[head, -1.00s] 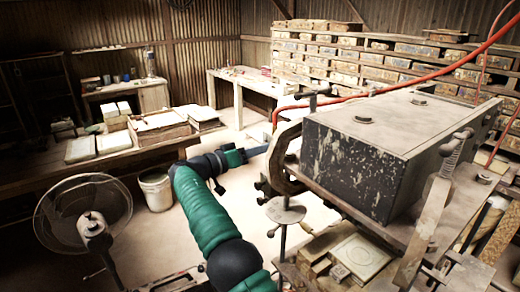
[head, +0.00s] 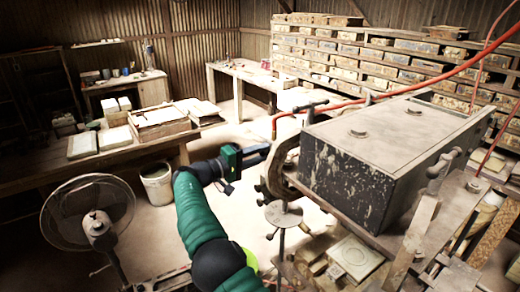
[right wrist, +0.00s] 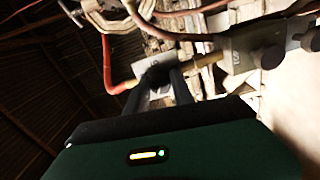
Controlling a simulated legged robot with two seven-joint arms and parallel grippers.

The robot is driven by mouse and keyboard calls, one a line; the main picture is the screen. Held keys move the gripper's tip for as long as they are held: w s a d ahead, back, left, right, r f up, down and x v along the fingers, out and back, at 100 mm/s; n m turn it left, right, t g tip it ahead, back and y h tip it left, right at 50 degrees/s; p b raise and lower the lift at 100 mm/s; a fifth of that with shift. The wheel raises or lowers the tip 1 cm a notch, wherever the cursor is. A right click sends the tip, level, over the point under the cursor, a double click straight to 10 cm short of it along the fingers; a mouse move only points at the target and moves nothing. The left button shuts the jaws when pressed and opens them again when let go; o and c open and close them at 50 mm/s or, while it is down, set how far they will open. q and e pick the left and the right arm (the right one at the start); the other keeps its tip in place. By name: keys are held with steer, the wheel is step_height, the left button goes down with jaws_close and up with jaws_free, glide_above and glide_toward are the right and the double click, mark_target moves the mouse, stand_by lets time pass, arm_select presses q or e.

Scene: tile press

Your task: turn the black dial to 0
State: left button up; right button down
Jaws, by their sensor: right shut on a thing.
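My right gripper (head: 262,153) is at the end of the green arm, by the near left end of the dark press in the head view. In the right wrist view its two dark fingers (right wrist: 159,92) reach up to a grey fitting (right wrist: 152,68) on a pipe. They are shut on a dark piece there, which looks like the black dial, mostly hidden between the fingertips. Its marks and pointer cannot be read. Two other black knobs (right wrist: 268,56) show further right on the same line. My left gripper is not in view.
A red hose (right wrist: 108,62) runs close left of the fitting, and a metal clamp (right wrist: 112,15) is above it. A fan (head: 90,215) and a bucket (head: 157,184) stand left, on open floor.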

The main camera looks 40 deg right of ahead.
steer(key=shift+w+n+p, duration=0.1)
steer(key=shift+n+p, duration=2.25)
steer(key=shift+n, duration=1.35)
steer(key=shift+f, duration=0.1)
steer(key=c, duration=1.4)
jaws_free()
steer(key=o, duration=0.3)
steer(key=shift+w, duration=0.15)
